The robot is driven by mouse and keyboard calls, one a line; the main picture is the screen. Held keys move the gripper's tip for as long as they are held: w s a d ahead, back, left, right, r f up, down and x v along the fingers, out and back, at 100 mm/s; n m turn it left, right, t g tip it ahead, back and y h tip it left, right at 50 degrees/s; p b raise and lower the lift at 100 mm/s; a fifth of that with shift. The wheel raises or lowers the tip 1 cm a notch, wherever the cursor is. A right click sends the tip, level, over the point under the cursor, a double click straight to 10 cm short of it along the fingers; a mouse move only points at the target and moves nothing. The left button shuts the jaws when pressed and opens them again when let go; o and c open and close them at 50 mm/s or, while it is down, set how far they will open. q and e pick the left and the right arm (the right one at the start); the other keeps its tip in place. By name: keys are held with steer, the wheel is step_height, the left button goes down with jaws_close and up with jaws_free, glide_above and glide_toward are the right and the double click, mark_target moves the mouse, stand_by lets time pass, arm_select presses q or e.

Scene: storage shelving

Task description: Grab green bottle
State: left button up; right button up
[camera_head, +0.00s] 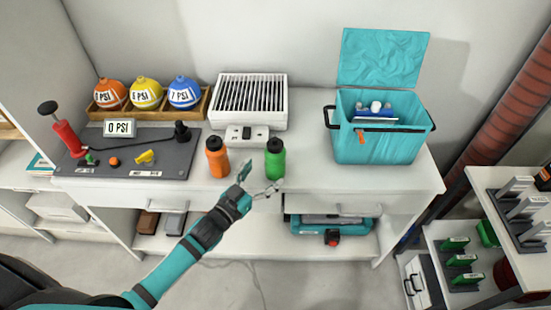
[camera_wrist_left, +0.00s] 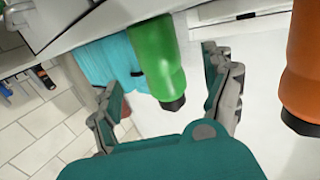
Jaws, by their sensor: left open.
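The green bottle (camera_head: 275,161) with a black cap stands upright on the white table near its front edge. An orange bottle (camera_head: 217,160) with a black cap stands to its left. My left gripper (camera_head: 259,179) is open and empty, just in front of the green bottle. In the left wrist view the green bottle (camera_wrist_left: 157,55) appears upside down, ahead of and between the spread fingers (camera_wrist_left: 165,90), with no clear contact. The orange bottle (camera_wrist_left: 303,60) is at the right edge there, outside the fingers. My right gripper is not in view.
A teal cooler box (camera_head: 380,145) with its lid open stands to the right. A white vented device (camera_head: 249,102) is behind the bottles. A grey board (camera_head: 130,165) with a red pump is at left, before a wooden rack (camera_head: 200,111) with coloured balls.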

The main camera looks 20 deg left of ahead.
mark_target(269, 167)
arm_select(q)
steer(key=x, duration=0.6)
steer(key=shift+w+r+p, duration=0.1)
steer(key=shift+w+p, duration=0.15)
steer(key=shift+p, duration=0.05)
steer(key=shift+r, duration=0.1)
steer(key=c, duration=1.5)
